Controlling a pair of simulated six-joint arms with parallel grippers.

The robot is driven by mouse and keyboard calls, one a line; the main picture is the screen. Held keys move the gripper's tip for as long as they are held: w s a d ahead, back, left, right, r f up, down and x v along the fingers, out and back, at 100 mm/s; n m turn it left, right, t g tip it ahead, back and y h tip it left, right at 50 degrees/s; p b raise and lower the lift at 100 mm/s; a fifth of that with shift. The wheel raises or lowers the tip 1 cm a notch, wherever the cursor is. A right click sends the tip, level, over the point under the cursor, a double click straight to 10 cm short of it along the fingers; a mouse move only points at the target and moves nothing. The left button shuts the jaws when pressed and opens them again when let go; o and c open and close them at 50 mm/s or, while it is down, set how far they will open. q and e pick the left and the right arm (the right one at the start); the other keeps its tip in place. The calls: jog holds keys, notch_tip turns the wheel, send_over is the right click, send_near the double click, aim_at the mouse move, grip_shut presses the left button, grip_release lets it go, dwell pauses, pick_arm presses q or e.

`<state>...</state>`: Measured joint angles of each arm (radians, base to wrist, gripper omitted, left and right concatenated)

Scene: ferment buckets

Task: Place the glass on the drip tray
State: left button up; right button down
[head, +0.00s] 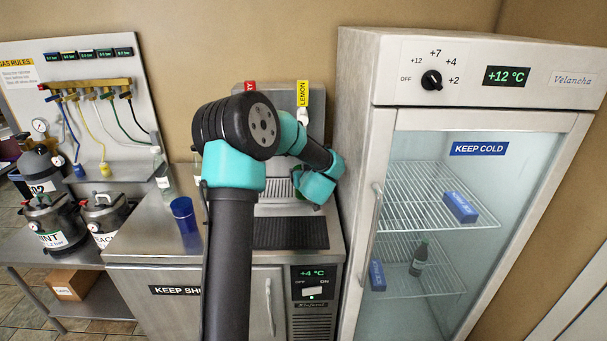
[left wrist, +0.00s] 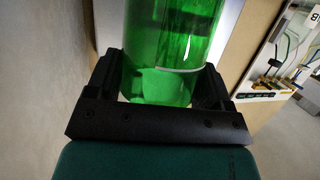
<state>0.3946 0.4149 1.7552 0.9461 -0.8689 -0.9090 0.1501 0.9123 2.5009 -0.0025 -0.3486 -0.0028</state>
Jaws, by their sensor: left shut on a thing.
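My left gripper (left wrist: 165,90) is shut on a green transparent glass (left wrist: 170,40), with one finger on each side of it. In the head view the left gripper (head: 298,180) is at the tap tower, and only a sliver of green shows beside it; the rest of the glass is hidden by my arm. A dark ribbed drip tray (head: 290,233) lies on the steel counter below and in front of the gripper. It looks empty. I cannot tell how high the glass is above the counter. My right gripper is not in view.
The tap tower (head: 279,97) has a yellow LEMON label and a red label. A blue cup (head: 183,213) and a clear bottle (head: 160,168) stand on the counter at left. A tall glass-door fridge (head: 470,190) closes off the right side. Black kegs (head: 55,220) stand far left.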

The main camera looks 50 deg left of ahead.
pick_arm(q)
jog(key=w+a+f, duration=0.1)
jog(key=w+a, duration=0.8)
jog(key=a, duration=0.1)
jog(key=shift+f, duration=0.15)
jog(key=shift+f, duration=1.7)
jog(key=shift+f, duration=0.15)
jog(key=o, duration=1.4)
